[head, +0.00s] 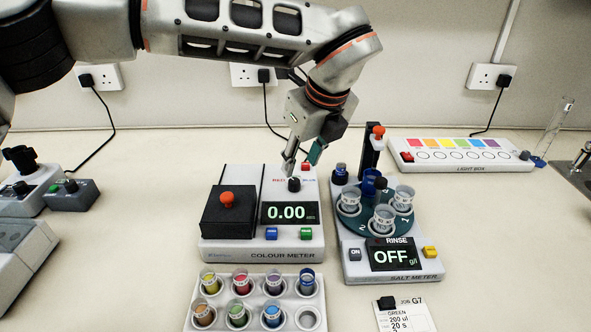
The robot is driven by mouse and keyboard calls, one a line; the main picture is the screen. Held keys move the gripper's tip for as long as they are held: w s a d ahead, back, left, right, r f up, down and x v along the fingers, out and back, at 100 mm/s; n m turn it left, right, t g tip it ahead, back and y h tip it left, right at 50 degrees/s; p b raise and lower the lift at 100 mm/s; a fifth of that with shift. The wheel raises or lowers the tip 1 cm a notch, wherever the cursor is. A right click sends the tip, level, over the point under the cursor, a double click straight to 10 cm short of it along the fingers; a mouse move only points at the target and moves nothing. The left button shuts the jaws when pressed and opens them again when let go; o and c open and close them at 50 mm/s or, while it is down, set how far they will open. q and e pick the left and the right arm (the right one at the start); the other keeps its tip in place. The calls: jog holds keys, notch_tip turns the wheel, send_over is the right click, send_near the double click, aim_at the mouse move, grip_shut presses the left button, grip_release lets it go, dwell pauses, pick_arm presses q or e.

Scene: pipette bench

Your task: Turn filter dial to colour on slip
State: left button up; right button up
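The colour meter (262,246) stands at mid-bench with its display at 0.00. Its black filter dial (294,184) sits above the display, between the words RED and BLUE; the label between them is hidden. The dial's pointer is too small to read. The job slip (407,318) at the front reads JOB G7, GREEN, 200 ul, 20 S. My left gripper (301,168) reaches down just above and behind the dial. Its fingers are apart, one with a teal pad, with nothing seen between them. I cannot tell whether a finger touches the dial. My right gripper is out of view.
The salt meter (353,267) with its carousel of cups stands close right of the colour meter. A rack (283,314) of coloured vials lies in front. A light box (458,166) is at the back right.

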aim_at(294, 181)
pick_arm(q)
jog(key=x, duration=0.7)
jog(key=shift+s, duration=0.1)
grip_shut()
